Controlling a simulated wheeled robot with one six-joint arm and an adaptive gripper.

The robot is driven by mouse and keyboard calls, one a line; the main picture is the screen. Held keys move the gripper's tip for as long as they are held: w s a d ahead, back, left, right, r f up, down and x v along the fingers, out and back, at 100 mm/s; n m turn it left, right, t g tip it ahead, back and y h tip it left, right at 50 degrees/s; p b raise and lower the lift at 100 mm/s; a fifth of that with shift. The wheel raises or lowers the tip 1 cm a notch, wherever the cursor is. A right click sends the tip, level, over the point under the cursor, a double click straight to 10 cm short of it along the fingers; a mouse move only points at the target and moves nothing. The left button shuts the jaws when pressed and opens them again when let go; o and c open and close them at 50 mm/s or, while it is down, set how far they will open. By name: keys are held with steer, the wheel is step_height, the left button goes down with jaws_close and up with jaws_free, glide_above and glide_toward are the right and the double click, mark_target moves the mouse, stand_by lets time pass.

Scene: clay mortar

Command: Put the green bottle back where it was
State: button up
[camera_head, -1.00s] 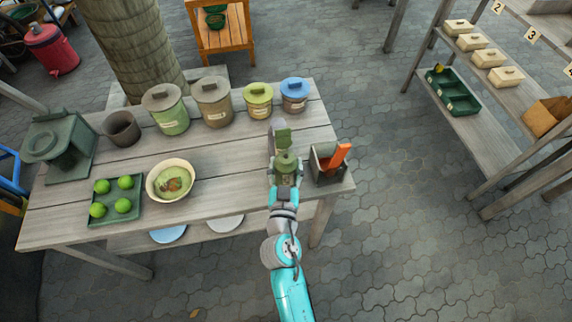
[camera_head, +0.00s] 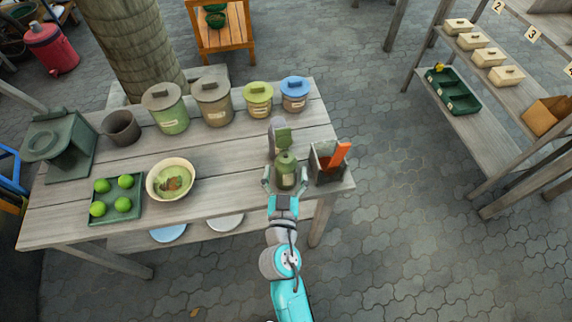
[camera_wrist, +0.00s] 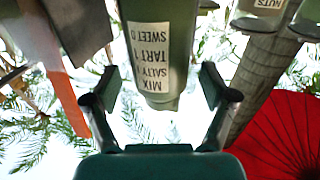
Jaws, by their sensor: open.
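The green bottle (camera_head: 286,174) stands upright near the front right of the wooden table (camera_head: 225,165), with a pale label on its front. My gripper (camera_head: 285,184) is open at the bottle's near side, with one finger on each side of it. In the wrist view, the green labelled body of the bottle (camera_wrist: 163,98) appears upside down between the spread fingers (camera_wrist: 162,85), with a visible gap on both sides. Its lower part runs out of that view.
A grey box with an orange-handled tool (camera_head: 328,166) stands close right of the bottle. A green card-like piece (camera_head: 284,139) and a grey upright thing (camera_head: 271,137) are just behind. A bowl (camera_head: 171,180) stands to the left, with clear tabletop between.

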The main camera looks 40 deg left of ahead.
steer(key=v, duration=0.9)
steer(key=shift+s+d, duration=0.2)
steer(key=s+d+f+m+g+h, duration=0.1)
steer(key=s+d+f+h, duration=0.15)
steer(key=d, duration=0.85)
steer(key=s+d+f+h, duration=0.1)
steer(key=s+d+f, duration=0.25)
steer(key=d, duration=0.85)
steer(key=s+d+r+m+h, duration=0.3)
steer(key=s+d+r, duration=0.1)
steer(key=s+d, duration=0.3)
steer(key=s+d+r+m+h, duration=0.3)
steer(key=s+d+r, duration=0.2)
steer(key=s+d, duration=0.2)
steer(key=shift+s+d+r+t, duration=0.15)
steer(key=shift+s+d+t, duration=0.25)
steer(key=shift+d, duration=0.1)
steer(key=shift+h, duration=0.25)
